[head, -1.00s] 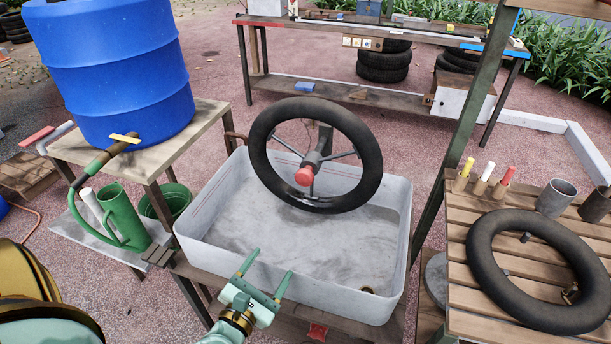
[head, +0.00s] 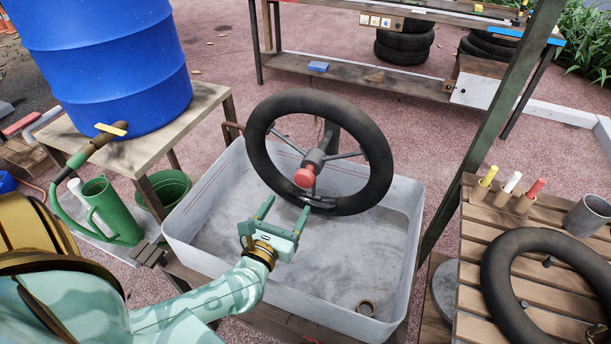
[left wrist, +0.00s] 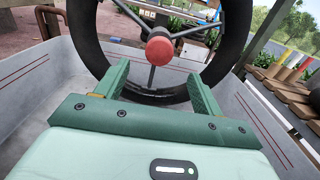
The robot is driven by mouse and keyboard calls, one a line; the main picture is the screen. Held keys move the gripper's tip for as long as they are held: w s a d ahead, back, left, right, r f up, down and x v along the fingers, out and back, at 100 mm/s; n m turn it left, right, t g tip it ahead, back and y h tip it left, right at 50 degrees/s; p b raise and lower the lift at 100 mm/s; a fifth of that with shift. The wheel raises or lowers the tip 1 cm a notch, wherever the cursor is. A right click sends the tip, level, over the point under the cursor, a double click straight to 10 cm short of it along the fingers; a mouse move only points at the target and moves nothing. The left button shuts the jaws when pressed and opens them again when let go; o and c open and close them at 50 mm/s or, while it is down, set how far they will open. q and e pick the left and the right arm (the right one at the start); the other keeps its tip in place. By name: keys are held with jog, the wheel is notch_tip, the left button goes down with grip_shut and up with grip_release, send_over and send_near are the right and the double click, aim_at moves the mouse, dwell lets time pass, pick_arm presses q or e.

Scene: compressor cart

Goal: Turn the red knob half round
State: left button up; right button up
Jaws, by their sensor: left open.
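The red knob (head: 305,177) sits at the hub of a black wheel (head: 262,160) that stands upright above the grey tub. In the left wrist view the red knob (left wrist: 159,50) shows ahead, between and beyond the fingers. My left gripper (head: 285,210) is open and empty. It is over the tub, a little below and in front of the knob, apart from it. In the left wrist view my left gripper (left wrist: 160,85) has its two green fingers spread, with the wheel behind them. My right gripper is not in view.
The grey tub (head: 385,300) surrounds the wheel's lower part, with a small ring (head: 366,307) on its floor. A blue barrel (head: 110,60) on a wooden stand is at left. A slatted table (head: 480,235) with a black tyre (head: 500,290) is at right.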

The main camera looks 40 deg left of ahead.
aim_at(303, 180)
pick_arm(q)
jog(key=b+x, duration=0.1)
jog(key=x, duration=1)
jog(key=shift+w, duration=0.1)
jog(key=c, duration=1)
